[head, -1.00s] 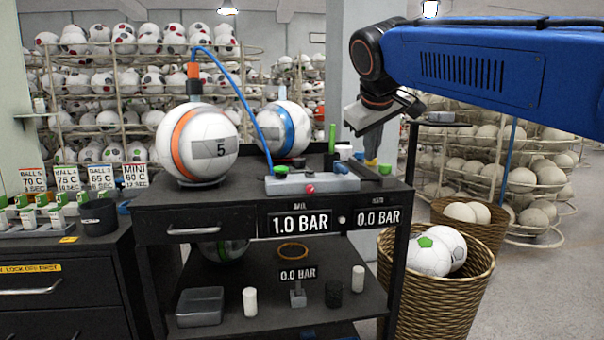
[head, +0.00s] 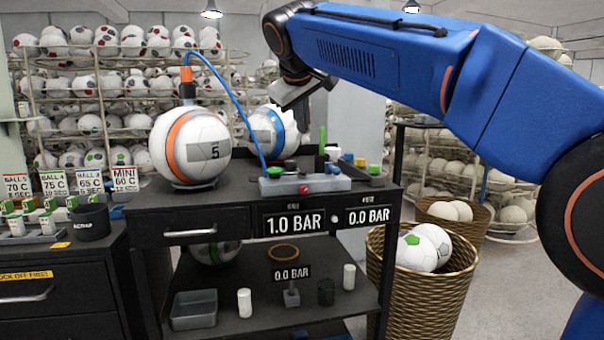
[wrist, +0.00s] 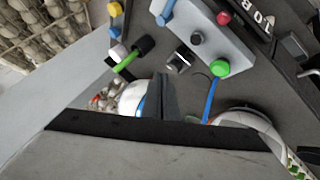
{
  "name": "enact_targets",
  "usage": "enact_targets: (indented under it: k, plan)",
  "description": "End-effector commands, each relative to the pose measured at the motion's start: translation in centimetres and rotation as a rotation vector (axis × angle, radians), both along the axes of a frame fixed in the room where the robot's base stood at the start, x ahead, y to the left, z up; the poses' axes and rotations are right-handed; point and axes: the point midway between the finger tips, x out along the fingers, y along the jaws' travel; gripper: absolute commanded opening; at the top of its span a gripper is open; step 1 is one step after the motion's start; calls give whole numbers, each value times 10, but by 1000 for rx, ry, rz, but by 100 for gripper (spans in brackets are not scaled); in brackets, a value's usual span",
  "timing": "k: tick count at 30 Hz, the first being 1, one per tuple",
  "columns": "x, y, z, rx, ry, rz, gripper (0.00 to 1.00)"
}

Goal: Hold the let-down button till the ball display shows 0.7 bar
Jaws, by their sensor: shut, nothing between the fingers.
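The white ball (head: 190,145) with an orange band and a 5 sits on its stand on the black cart, with a blue hose (head: 228,90) running from its top fitting. The ball display (head: 295,222) reads 1.0 BAR. The grey control box (head: 322,184) carries a green button (wrist: 220,66), a red button (wrist: 223,18) and a dark knob (wrist: 197,38). I cannot read which button is the let-down. My gripper (wrist: 163,80) is shut and empty, apart from the box; in the head view its wrist hangs above the cart's back, and its fingertips are unclear.
A second display (head: 369,216) reads 0.0 BAR. A blue-banded ball (head: 266,132) stands behind the box. Small coloured items, including a green-capped one (wrist: 130,58), lie near it. A wicker basket (head: 425,300) of balls stands right of the cart. Space above the box is clear.

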Motion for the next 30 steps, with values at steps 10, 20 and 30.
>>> enact_targets:
  k: [10,20,30]
  plan:
    - [0,0,-27,-1,2,0,0]
    - [0,-1,-66,-2,1,0,0]
    - [0,0,-86,0,0,0,0]
